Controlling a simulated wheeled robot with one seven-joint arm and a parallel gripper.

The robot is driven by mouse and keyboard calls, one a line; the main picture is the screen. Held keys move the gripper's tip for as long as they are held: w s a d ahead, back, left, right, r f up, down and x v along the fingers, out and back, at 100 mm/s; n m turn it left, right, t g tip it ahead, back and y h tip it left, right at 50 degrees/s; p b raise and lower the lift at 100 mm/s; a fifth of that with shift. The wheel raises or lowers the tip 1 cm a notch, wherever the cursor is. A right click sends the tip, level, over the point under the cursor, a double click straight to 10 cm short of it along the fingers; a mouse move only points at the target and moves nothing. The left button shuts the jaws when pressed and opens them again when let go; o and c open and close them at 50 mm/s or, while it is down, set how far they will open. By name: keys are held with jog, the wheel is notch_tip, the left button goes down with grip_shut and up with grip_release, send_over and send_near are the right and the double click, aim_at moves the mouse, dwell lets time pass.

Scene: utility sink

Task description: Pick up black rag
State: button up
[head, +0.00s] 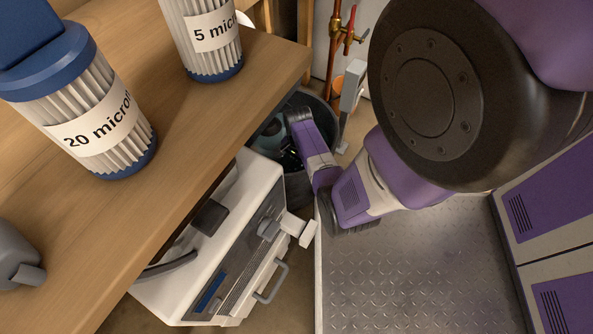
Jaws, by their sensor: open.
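I cannot make out a black rag for certain in the head view. My purple and white arm comes from the upper right, bends low beside the metal plate, and its far part reaches up and left over a dark round bin (322,107). The inside of the bin is dark and partly hidden by my arm, so I cannot tell what lies in it. My gripper's fingers do not show clearly, and I cannot see them touching anything.
A wooden table (187,130) at left holds a "20 micron" filter (90,100) and a "5 micron" filter (208,40). Below its edge stands a white machine (235,250) with a handle. A metal tread plate (420,280) lies right; copper pipes (333,55) stand behind.

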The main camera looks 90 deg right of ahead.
aim_at(298, 167)
jog(key=shift+f, duration=0.1)
jog(key=shift+c, duration=0.2)
jog(key=c, duration=1.4)
notch_tip(298, 167, up, 24)
jog(key=p, duration=1.4)
jog(key=shift+f, duration=0.2)
